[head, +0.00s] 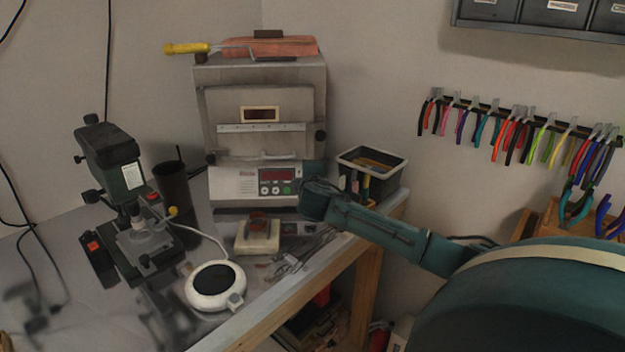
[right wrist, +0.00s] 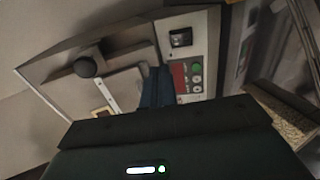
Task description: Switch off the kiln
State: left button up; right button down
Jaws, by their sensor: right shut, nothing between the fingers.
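The grey kiln (head: 307,112) stands at the back of the bench with its door shut. Its control panel (head: 236,184) has a red display (head: 275,175) and several buttons. In the right wrist view the panel (right wrist: 211,58) also shows a black switch (right wrist: 181,38) at its end, beside the red display (right wrist: 179,77). My right gripper (right wrist: 155,72) is shut and empty, its fingers in front of the kiln beside the display. In the head view my right gripper (head: 314,172) is at the panel's right end and seems to cover the switch there. Contact cannot be told. My left gripper is out of view.
A black bin (head: 372,160) of tools stands right of the kiln, close to my right arm. A microscope (head: 122,175), a white round hotplate (head: 209,302) and loose tools (head: 291,261) are on the bench.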

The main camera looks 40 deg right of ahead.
jog(key=shift+r+v, duration=0.15)
jog(key=shift+v, duration=0.6)
jog(key=shift+r+v, duration=0.2)
jog(key=shift+v, duration=0.6)
jog(key=shift+w, duration=0.1)
